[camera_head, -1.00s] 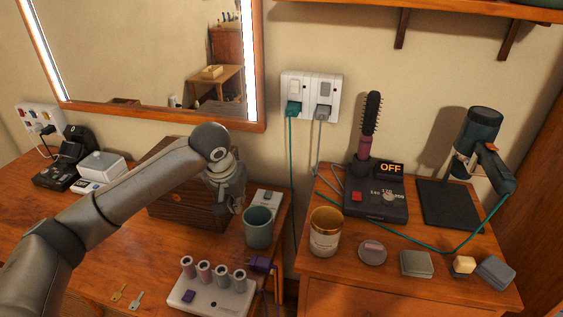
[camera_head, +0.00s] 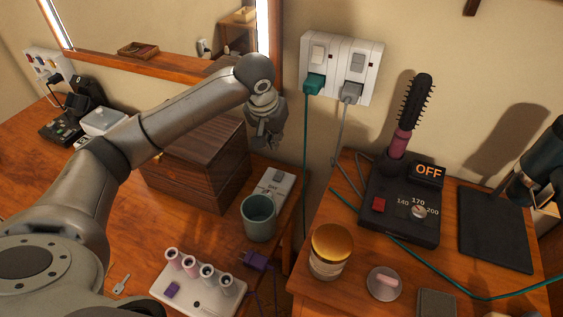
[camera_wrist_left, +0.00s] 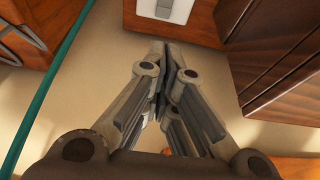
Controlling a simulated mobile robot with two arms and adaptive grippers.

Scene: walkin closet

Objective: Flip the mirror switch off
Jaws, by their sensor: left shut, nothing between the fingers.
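The mirror (camera_head: 165,25) hangs on the wall at the upper left, with bright light strips (camera_head: 263,25) along its sides. A small white switch box (camera_head: 274,185) with a grey rocker lies on the left table, behind the green mug. Its label is too small to read. The box also shows at the top edge of the left wrist view (camera_wrist_left: 165,12), partly cut off. My left gripper (camera_head: 266,143) is above and behind the switch box, apart from it. Its fingers are closed together and empty (camera_wrist_left: 170,55), pointing toward the box.
A green mug (camera_head: 258,219) stands in front of the box, and a wooden chest (camera_head: 200,165) is left of it. A wall socket plate (camera_head: 341,66) holds green and grey plugs. A hair-styler base (camera_head: 399,205) reading OFF stands on the right table.

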